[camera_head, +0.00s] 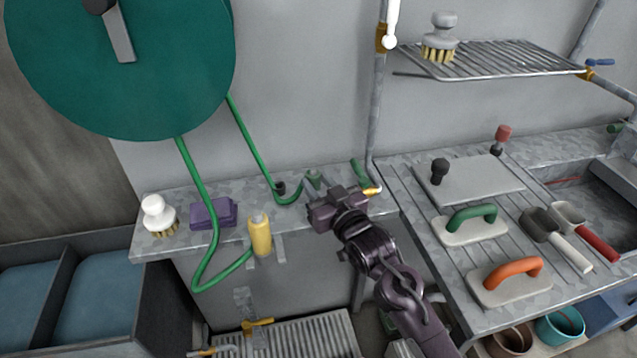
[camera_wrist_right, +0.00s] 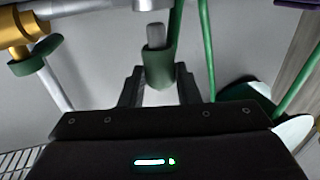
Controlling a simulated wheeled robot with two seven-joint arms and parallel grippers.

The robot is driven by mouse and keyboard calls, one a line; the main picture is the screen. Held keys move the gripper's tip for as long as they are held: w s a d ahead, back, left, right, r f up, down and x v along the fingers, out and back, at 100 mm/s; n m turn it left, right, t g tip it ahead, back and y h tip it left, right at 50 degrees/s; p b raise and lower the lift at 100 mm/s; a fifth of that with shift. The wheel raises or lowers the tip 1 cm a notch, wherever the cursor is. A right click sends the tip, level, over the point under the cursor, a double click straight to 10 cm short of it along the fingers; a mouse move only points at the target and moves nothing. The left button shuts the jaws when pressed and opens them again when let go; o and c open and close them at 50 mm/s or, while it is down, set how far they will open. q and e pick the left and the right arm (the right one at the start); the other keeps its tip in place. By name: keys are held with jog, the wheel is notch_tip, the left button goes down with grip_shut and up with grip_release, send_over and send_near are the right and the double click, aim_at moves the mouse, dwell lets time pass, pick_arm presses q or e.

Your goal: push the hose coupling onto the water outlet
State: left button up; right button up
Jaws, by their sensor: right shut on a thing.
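My right gripper (camera_head: 322,200) reaches over the ledge and is shut on the green hose coupling (camera_head: 313,178). In the right wrist view the coupling (camera_wrist_right: 159,62) stands between the two dark fingers (camera_wrist_right: 159,92). A short grey stub (camera_wrist_right: 154,36), seemingly the water outlet's end, overlaps the coupling's mouth. I cannot tell whether it is inside or how deep. A grey pipe (camera_wrist_right: 90,8) leads left from there to a brass valve (camera_wrist_right: 14,30) with a green handle (camera_wrist_right: 28,60). In the head view my gripper hides most of the outlet. My left gripper is out of view.
Green hose (camera_head: 252,133) hangs from the large reel (camera_head: 125,70) to the ledge (camera_head: 290,226). The right bench holds several trowels, floats and a board (camera_head: 470,180).

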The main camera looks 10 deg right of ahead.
jog(key=shift+f+b, duration=0.75)
jog(key=shift+f, duration=0.95)
jog(key=o, duration=1.1)
jog(key=v, duration=0.8)
jog(key=shift+b, duration=0.4)
